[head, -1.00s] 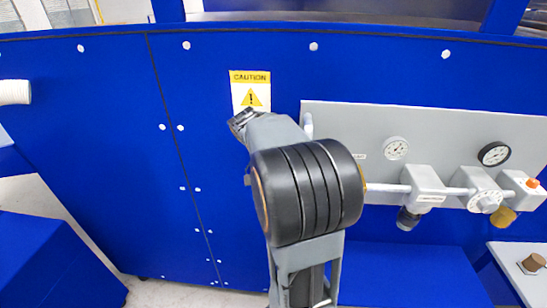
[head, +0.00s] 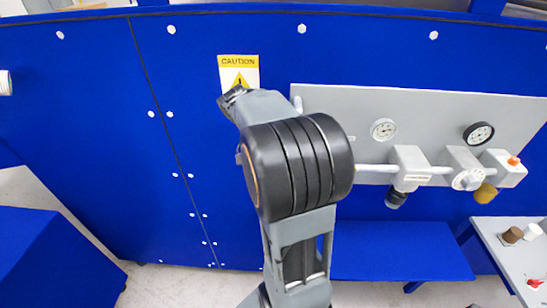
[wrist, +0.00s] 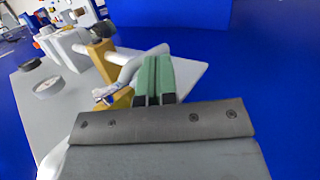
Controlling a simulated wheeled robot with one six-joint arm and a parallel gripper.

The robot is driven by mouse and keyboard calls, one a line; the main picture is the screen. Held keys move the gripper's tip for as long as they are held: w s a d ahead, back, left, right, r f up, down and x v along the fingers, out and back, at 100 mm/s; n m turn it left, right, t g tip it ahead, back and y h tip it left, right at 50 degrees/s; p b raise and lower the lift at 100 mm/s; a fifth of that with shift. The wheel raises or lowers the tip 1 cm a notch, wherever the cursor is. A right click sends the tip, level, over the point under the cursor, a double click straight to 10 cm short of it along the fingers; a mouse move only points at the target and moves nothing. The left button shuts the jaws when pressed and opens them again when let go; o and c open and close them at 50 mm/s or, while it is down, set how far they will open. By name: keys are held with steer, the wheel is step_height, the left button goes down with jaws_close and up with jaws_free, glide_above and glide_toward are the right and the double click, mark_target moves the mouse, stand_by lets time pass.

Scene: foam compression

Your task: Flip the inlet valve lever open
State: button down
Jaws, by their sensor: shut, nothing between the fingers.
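My gripper (wrist: 157,68) shows in the wrist view as two green fingers side by side, closed together and empty. Just left of the fingers is a brass valve body (wrist: 119,101) with a small whitish and blue piece (wrist: 108,93) on it, which looks like the inlet valve lever. Its exact position is hard to tell, and I cannot tell whether the fingers touch it. A white pipe (wrist: 138,63) bends close beside the fingers. In the head view my arm covers the inlet valve and the fingers; only the white pipe's upper end (head: 298,104) shows.
The grey panel (head: 340,105) carries two gauges (head: 383,129), (head: 479,133), a grey regulator block (head: 409,165) and a block with an orange button (head: 513,160). A caution sign (head: 238,70) is on the blue wall. A blue bench (head: 400,250) and a small table (head: 510,260) stand below.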

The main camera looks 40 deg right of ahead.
steer(key=w+a+r, duration=0.3)
steer(key=w+a, duration=0.4)
steer(key=w, duration=0.4)
steer(key=shift+w+r, duration=0.3)
steer(key=shift+a, duration=0.1)
steer(key=a+f+n+t+y, duration=0.1)
steer(key=a+f+n+t, duration=0.3)
steer(key=f+n, duration=0.2)
steer(key=s+a+n+t+y, duration=0.2)
steer(key=s+a+n+t, duration=0.2)
steer(key=s+a+t, duration=0.3)
steer(key=s+a, duration=0.2)
steer(key=s, duration=0.2)
steer(key=shift+s+r, duration=0.3)
steer(key=shift+r, duration=0.05)
